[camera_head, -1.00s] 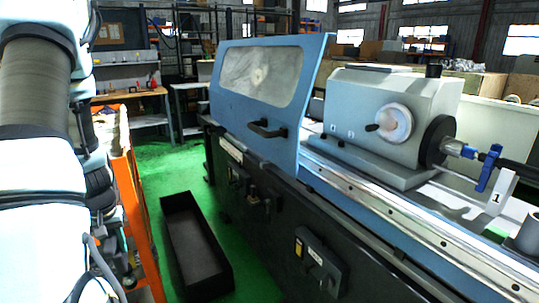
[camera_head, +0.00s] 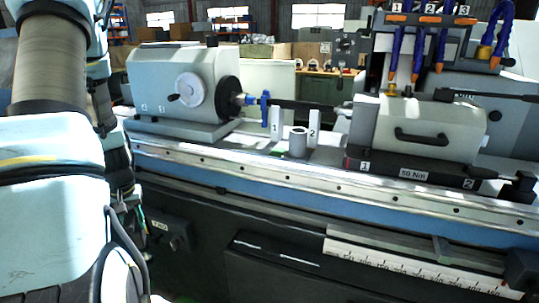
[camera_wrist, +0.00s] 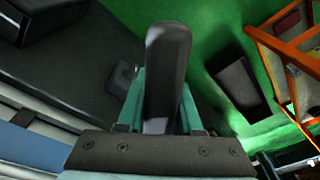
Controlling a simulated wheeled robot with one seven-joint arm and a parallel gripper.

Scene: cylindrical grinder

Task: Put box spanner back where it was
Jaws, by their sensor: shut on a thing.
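In the wrist view my gripper (camera_wrist: 160,112) is shut on a dark, rounded bar, which I take to be the box spanner (camera_wrist: 166,65). The spanner sticks out between the teal fingers, and its far end is toward the top of the picture. The fingers are partly hidden behind it. The gripper and the spanner are held above a dark surface and the green floor. Neither shows in the head view, where only my arm is seen at the left.
In the head view the grinder's workhead (camera_head: 182,85) stands left. White posts marked 1 (camera_head: 276,122) and 2 (camera_head: 313,128) and a grey hollow cylinder (camera_head: 298,142) stand on its table. A tailstock (camera_head: 425,130) stands right. The wrist view shows a black bin (camera_wrist: 237,85) and an orange rack (camera_wrist: 290,50).

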